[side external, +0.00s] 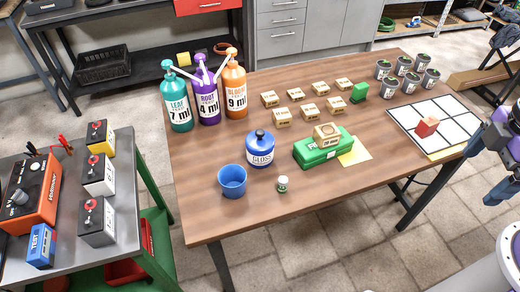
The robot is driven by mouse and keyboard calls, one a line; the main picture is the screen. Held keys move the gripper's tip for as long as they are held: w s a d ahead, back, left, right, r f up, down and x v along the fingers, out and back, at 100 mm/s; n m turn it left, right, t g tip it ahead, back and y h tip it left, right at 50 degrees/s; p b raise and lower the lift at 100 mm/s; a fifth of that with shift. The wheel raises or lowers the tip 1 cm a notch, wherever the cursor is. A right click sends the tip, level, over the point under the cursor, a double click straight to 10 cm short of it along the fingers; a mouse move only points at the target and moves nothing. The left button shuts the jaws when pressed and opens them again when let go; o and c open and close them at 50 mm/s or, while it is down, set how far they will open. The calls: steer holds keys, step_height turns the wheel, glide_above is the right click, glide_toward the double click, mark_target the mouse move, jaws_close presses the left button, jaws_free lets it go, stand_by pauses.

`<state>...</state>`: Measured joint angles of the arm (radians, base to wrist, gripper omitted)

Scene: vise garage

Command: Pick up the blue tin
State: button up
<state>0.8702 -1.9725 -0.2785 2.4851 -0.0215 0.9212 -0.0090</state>
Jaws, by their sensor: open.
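A blue, open-topped cylindrical tin (232,182) stands upright near the front left edge of the wooden table. Behind it and to its right stands a rounded blue container (260,150) with a white GLOSS label and a dark blue cap. The two are close together but apart. My gripper (474,147) is at the far right of the picture, beside the white grid board and partly cut off by the frame. It is open, holds nothing, and is far from both blue containers.
A small white bottle (283,184) and a green box (318,150) with a wooden block on top stand right of the blue containers. Three pump bottles (208,98) stand behind. Several wooden blocks, small pots and a grid board (450,116) fill the right half. The front right is clear.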

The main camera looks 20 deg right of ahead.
steer(key=w+a+f+n+t+h, duration=0.2)
steer(key=w+a+n+t+h, duration=0.15)
steer(key=w+a+n, duration=0.45)
steer(key=n+t+h, duration=0.2)
steer(key=n+t, duration=0.7)
steer(key=n, duration=0.2)
glide_toward(259, 146)
steer(key=shift+y, duration=0.25)
steer(key=x, duration=0.7)
steer(key=shift+s+d+f, duration=0.1)
steer(key=shift+d+f, duration=0.25)
steer(key=shift+d, duration=0.05)
steer(key=shift+r+x, duration=0.15)
steer(key=shift+x, duration=1.25)
steer(key=shift+r+x, duration=0.15)
steer(key=shift+x, duration=1.2)
steer(key=shift+a, duration=0.1)
steer(key=c, duration=1.2)
steer(key=shift+r, duration=0.1)
steer(key=shift+c, duration=0.3)
